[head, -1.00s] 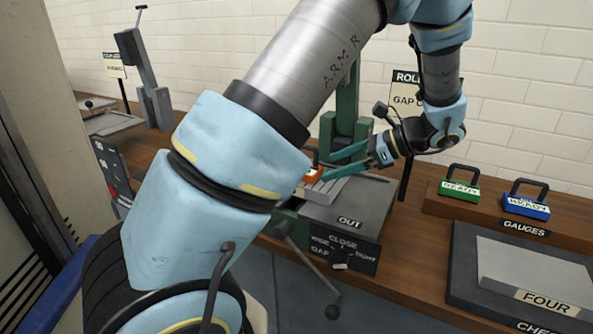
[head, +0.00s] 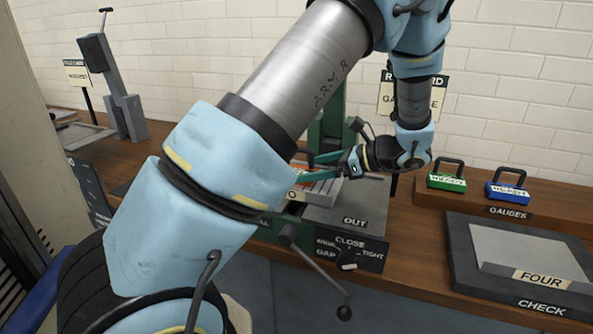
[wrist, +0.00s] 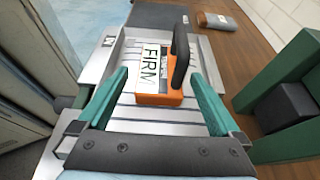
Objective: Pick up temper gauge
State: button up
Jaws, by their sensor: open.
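An orange gauge (wrist: 158,99) with a black handle and a white label reading FIRM sits on a grooved metal bed in the wrist view. Only a bit of its orange shows in the head view (head: 302,168), behind my arm. My gripper (wrist: 160,74) is open, with one green finger on each side of the gauge and a visible gap to each side. In the head view my gripper (head: 312,168) reaches left over the green machine's bed. I cannot tell how far the fingertips stand above the bed.
A green gauge (head: 446,183) and a blue gauge (head: 507,191) stand on the GAUGES rack at right. A dark CHECK plate (head: 470,285) marked FOUR lies before it. A lever (head: 318,275) and the green machine's column (head: 330,130) stand close to my arm.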

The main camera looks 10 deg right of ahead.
jog(key=p+x, duration=0.1)
jog(key=x, duration=0.4)
grip_shut()
dwell(0.8)
